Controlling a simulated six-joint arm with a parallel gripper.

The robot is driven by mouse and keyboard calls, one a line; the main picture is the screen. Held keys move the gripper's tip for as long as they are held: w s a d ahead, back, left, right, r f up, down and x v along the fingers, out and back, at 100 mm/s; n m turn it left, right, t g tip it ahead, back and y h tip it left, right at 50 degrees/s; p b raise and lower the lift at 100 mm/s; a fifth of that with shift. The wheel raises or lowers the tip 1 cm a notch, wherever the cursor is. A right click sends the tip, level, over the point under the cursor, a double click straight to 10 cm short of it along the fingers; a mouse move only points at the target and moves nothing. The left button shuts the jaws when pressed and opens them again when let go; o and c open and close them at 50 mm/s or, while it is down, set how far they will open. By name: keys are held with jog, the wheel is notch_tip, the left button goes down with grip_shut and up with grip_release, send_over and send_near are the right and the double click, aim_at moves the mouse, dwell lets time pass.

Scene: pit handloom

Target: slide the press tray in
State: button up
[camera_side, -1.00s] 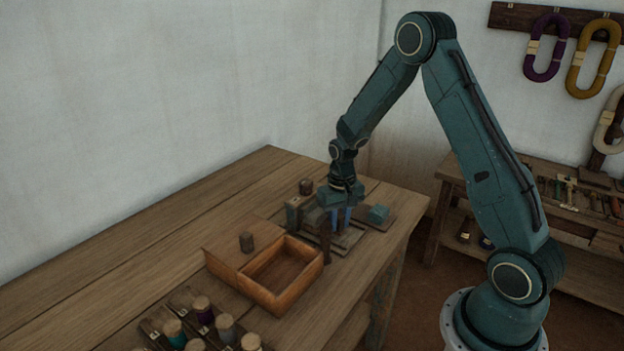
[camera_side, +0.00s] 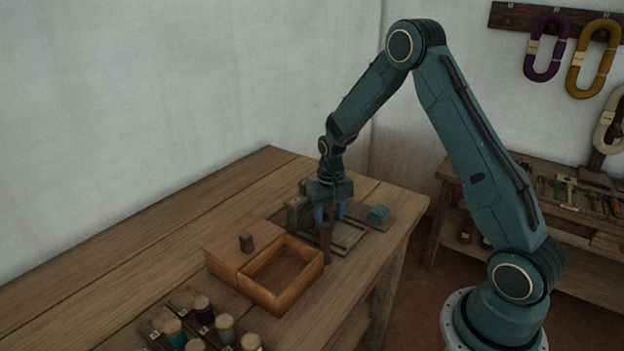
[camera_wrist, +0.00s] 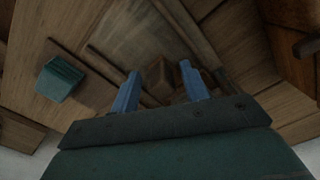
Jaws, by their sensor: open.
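The press (camera_side: 298,213) stands near the far right corner of the bench, with a dark post at its near side. A flat wooden tray with raised rails (camera_side: 350,236) lies at its foot; it also shows in the wrist view (camera_wrist: 140,38). I cannot tell how far the tray sits in the press. My gripper (camera_side: 330,217) points down over the press side of the tray, its blue fingers apart. In the wrist view, a brown wooden block (camera_wrist: 160,76) shows between the fingers (camera_wrist: 160,70); contact is unclear. The dark post partly hides the fingers in the side view.
A teal block (camera_side: 378,214) rests on a board right of the tray and shows in the wrist view (camera_wrist: 60,79). The bench's left part is clear.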

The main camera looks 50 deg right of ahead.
jog(key=shift+r, duration=3.2)
jog(key=shift+r, duration=0.1)
jog(key=shift+a+r, duration=0.1)
jog(key=shift+r, duration=0.1)
jog(key=s+a+r+n+t, duration=0.1)
jog(key=s+a+r, duration=0.35)
jog(key=r, duration=0.35)
jog(key=s+a+r+n+t, duration=0.2)
jog(key=s+a+r, duration=0.25)
jog(key=r, duration=0.35)
jog(key=s+a+r+n+t, duration=0.1)
jog(key=s+a+r, duration=0.1)
jog(key=s, duration=0.6)
jog(key=s+a+r+n+t, duration=0.1)
jog(key=s+a+n, duration=0.1)
jog(key=s, duration=0.6)
jog(key=shift+a+r+t, duration=0.3)
jog(key=shift+a+r, duration=0.05)
jog(key=shift+a, duration=0.3)
